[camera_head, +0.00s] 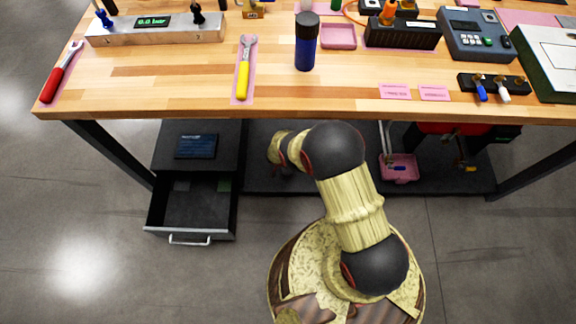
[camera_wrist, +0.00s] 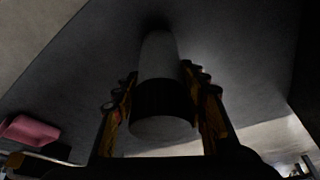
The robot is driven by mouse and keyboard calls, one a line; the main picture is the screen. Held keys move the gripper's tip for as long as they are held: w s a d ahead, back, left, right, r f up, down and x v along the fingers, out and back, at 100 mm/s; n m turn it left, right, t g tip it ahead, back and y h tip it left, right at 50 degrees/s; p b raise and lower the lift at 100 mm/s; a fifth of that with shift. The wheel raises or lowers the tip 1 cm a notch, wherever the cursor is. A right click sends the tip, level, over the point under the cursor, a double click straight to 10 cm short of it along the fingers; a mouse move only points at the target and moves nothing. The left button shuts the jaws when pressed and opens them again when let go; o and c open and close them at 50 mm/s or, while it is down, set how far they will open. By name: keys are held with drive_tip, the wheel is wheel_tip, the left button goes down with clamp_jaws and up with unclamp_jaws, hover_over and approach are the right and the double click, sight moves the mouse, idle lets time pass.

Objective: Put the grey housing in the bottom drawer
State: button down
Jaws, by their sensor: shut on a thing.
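In the wrist view, my gripper (camera_wrist: 160,75) is shut on a grey cylinder, the grey housing (camera_wrist: 162,127), with a dark band around its middle. One finger lies along each side of it. In the head view, my arm reaches under the workbench, and the fingers and housing cannot be made out there. An open drawer (camera_head: 190,237) with a pale handle sticks out of a dark cabinet (camera_head: 222,160) under the bench, left of my arm. A few small flat patches show inside the drawer, one green. Whether it is the bottom drawer cannot be told.
The wooden bench top (camera_head: 190,80) overhangs my arm and carries a dark blue bottle (camera_head: 305,45), wrenches and devices. A dark blue flat item (camera_head: 196,146) lies on the cabinet. A pink bin (camera_head: 399,170) stands on the low shelf to the right. Floor before the drawer is clear.

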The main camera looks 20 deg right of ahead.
drive_tip(key=shift+r+p, duration=0.6)
drive_tip(key=shift+r, duration=0.3)
